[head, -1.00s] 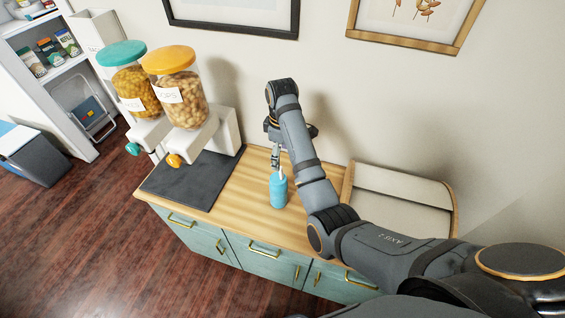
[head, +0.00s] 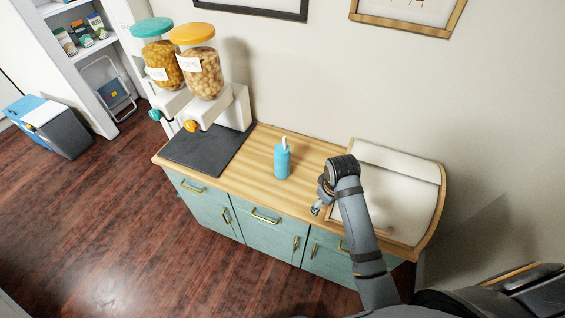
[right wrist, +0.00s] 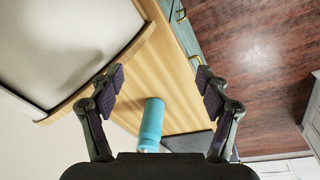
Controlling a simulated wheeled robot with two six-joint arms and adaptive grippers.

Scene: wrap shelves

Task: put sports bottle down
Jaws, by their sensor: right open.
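The sports bottle (head: 282,161) is light blue with a white top. It stands upright on the wooden countertop (head: 258,178), between the dark mat and the bread box. My right gripper (head: 316,209) is to the right of the bottle in the head view, near the counter's front edge, apart from it. In the right wrist view the gripper (right wrist: 160,88) has its fingers wide apart with nothing between the tips. The bottle (right wrist: 151,124) shows there further off, below the fingertips in the picture. My left gripper is not in view.
Two food dispensers (head: 204,76) stand at the counter's left by the dark mat (head: 205,150). A bread box (head: 395,185) with a pale lid takes up the right end. Teal cabinets (head: 212,207) are below. Wood around the bottle is clear.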

